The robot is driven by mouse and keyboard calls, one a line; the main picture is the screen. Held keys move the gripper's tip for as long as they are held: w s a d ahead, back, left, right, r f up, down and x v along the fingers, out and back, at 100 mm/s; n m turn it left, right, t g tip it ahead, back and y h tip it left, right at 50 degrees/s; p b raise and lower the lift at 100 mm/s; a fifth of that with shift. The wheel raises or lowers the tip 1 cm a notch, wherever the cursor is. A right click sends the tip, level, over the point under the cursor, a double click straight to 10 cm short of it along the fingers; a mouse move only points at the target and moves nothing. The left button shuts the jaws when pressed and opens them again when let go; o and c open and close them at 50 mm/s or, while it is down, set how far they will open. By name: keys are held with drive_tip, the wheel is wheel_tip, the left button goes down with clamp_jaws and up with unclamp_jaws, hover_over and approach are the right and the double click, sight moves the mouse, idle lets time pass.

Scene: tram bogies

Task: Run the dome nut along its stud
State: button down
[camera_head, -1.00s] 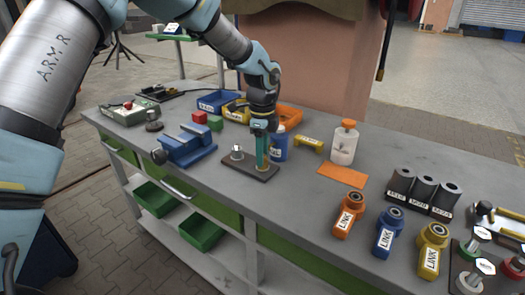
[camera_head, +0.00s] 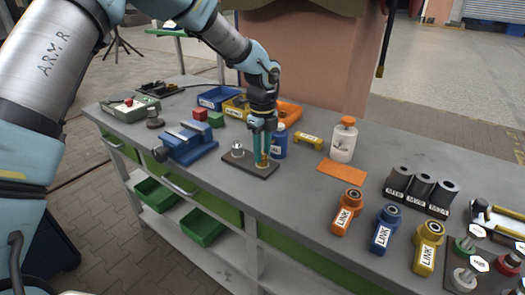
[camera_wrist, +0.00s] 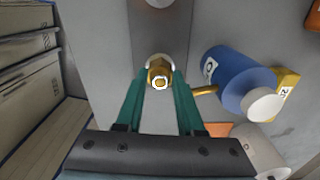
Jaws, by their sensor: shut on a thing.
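The brass dome nut (camera_wrist: 159,70) sits between the tips of my gripper's teal fingers (camera_wrist: 161,82) in the wrist view, with a pale ring around it. In the head view my gripper (camera_head: 262,160) points down over the right end of a dark base plate (camera_head: 240,172) on the bench and is shut on the nut. The brass nut is mostly hidden by the fingers there. The stud under it is hidden, so its height on the thread cannot be told. A silver nut on a second stud (camera_head: 237,149) stands at the plate's left end, apart from my gripper.
A blue bottle (camera_head: 279,143) stands close behind my gripper; in the wrist view it (camera_wrist: 240,82) lies just right of the fingers. A blue vise (camera_head: 188,143) is to the left. An orange mat (camera_head: 342,173) and link parts (camera_head: 387,228) lie right. Bench front is clear.

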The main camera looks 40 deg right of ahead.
sight(263, 155)
drive_tip(key=shift+d+r, duration=0.15)
drive_tip(key=shift+r, duration=0.1)
drive_tip(key=c, duration=0.8)
unclamp_jaws()
drive_tip(key=shift+c, duration=0.2)
drive_tip(key=o, duration=0.3)
drive_tip(key=shift+f, duration=0.15)
wheel_tip(263, 155, up, 11)
drive_tip(key=b, duration=0.3)
drive_tip(key=shift+f, duration=0.1)
